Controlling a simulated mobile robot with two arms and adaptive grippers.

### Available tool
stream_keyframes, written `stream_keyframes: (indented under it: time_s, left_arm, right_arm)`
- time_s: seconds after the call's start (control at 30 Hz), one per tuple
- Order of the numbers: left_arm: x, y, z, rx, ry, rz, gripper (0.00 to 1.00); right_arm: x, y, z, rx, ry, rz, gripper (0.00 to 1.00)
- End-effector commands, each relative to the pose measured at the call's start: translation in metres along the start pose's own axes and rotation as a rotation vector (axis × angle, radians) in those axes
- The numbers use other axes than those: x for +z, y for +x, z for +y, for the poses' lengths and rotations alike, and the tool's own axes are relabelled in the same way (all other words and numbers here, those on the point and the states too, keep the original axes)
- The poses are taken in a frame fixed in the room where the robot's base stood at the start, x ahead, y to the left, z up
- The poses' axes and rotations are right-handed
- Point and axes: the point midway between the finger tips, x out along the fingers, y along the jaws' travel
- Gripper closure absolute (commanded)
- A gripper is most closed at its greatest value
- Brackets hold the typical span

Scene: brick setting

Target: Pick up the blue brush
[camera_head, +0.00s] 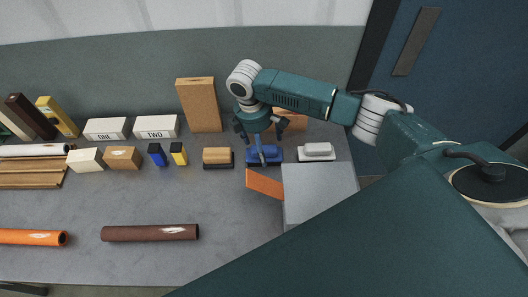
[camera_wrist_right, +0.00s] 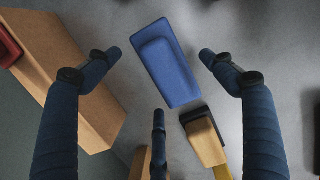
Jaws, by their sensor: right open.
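The blue brush (camera_head: 274,153) lies on the grey table in a row of brushes, between a wooden-topped brush and a white-topped one. My right gripper (camera_head: 260,138) is above it, pointing down, and its fingers partly hide the brush. In the right wrist view the blue brush (camera_wrist_right: 166,68) lies between the spread fingers of my right gripper (camera_wrist_right: 160,56). The gripper is open and empty, with a gap on both sides of the brush. My left gripper is not in view.
A wooden-topped brush (camera_head: 217,155) is close on the left and a white-topped brush (camera_head: 317,150) on the right. A tall cork block (camera_head: 199,104) stands behind. A grey box (camera_head: 322,190) and an orange piece (camera_head: 265,184) are in front.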

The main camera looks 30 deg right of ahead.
Motion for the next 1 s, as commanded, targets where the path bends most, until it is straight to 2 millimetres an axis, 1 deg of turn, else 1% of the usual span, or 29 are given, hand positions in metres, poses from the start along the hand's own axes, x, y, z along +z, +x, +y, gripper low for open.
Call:
stream_keyframes:
  time_s: [0.03,0.13,0.37,0.4,0.47,0.6,0.67,1.0]
  left_arm:
    - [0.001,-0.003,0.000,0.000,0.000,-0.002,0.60]
    - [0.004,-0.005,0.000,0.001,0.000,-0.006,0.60]
    - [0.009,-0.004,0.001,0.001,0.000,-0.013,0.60]
    - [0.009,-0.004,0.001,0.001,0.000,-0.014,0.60]
    - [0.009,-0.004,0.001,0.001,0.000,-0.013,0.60]
    - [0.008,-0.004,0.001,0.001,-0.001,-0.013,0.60]
    - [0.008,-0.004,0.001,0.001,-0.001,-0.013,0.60]
    - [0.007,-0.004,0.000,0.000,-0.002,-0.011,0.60]
  right_arm:
    - [0.001,0.006,0.000,-0.003,0.001,-0.002,0.18]
    - [0.001,0.015,0.000,0.000,0.002,-0.001,0.18]
    - [0.001,0.018,0.001,0.002,0.001,0.000,0.18]
    - [0.001,0.018,0.001,0.002,0.001,0.000,0.20]
    - [0.001,0.018,0.001,0.001,0.001,0.000,0.32]
    - [0.001,0.018,0.001,0.001,0.001,0.000,0.60]
    - [0.001,0.018,0.001,0.001,0.001,0.000,0.71]
    - [0.001,0.015,0.001,0.002,0.001,0.001,0.71]
